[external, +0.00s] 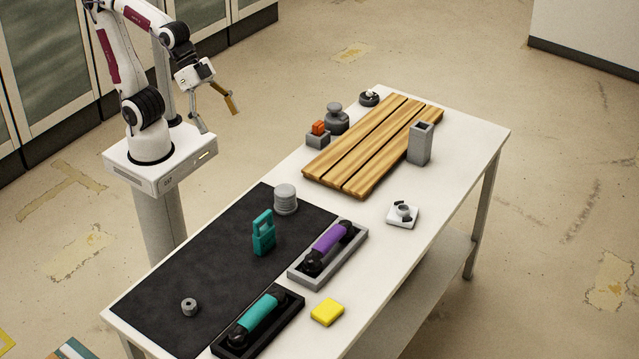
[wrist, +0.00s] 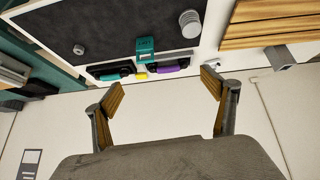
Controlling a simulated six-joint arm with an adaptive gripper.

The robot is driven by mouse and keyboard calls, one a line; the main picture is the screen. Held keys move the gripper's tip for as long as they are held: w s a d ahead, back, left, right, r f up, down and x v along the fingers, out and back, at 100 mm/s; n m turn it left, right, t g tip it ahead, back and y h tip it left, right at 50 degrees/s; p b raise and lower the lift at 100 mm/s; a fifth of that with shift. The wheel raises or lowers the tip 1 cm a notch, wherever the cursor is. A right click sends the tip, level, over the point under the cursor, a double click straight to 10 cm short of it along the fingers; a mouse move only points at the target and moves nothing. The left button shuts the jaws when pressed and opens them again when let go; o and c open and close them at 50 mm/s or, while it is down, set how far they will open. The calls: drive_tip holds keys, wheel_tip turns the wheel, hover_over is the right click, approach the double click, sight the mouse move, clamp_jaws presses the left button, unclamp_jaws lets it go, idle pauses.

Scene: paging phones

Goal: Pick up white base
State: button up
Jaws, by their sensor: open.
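The white base (external: 402,217) is a small flat white square block with grey and dark parts on top. It sits on the white table, right of the grey tray with the purple handset. In the wrist view a small white piece (wrist: 212,63), partly hidden by a fingertip, appears to be this base. My gripper (external: 221,121) is open and empty, high beside the far left side of the table, well away from the base. In the wrist view its two wood-coloured finger pads (wrist: 161,88) are spread wide.
A purple handset (external: 329,243) and a teal handset (external: 259,313) lie in trays. A yellow block (external: 327,312) is near the front edge. A grey square holder (external: 420,145) stands by the wooden board (external: 350,155). A teal tag-like piece (external: 263,233) stands on the black mat (external: 190,250).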

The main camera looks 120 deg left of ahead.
drive_tip(key=w+a+f+n+t+y, duration=0.1)
drive_tip(key=w+a+f, duration=0.1)
drive_tip(key=w, duration=0.7)
drive_tip(key=w+a+f+n+t, duration=0.1)
drive_tip(key=w+a+f, duration=0.1)
drive_tip(key=w, duration=0.7)
drive_tip(key=w+a+f+n+t+y, duration=0.1)
drive_tip(key=w+a+f, duration=0.15)
drive_tip(key=w, duration=0.75)
drive_tip(key=w+a+f+n+t+y, duration=0.1)
drive_tip(key=w+a+f+y, duration=0.1)
drive_tip(key=w+a+f, duration=0.5)
drive_tip(key=n+y, duration=0.2)
drive_tip(key=y, duration=0.1)
approach(399, 211)
drive_tip(key=shift+w+f, duration=0.25)
drive_tip(key=shift+w, duration=0.85)
drive_tip(key=shift+a+f+y, duration=0.3)
drive_tip(key=shift+a+f, duration=0.05)
drive_tip(key=shift+x, duration=1.3)
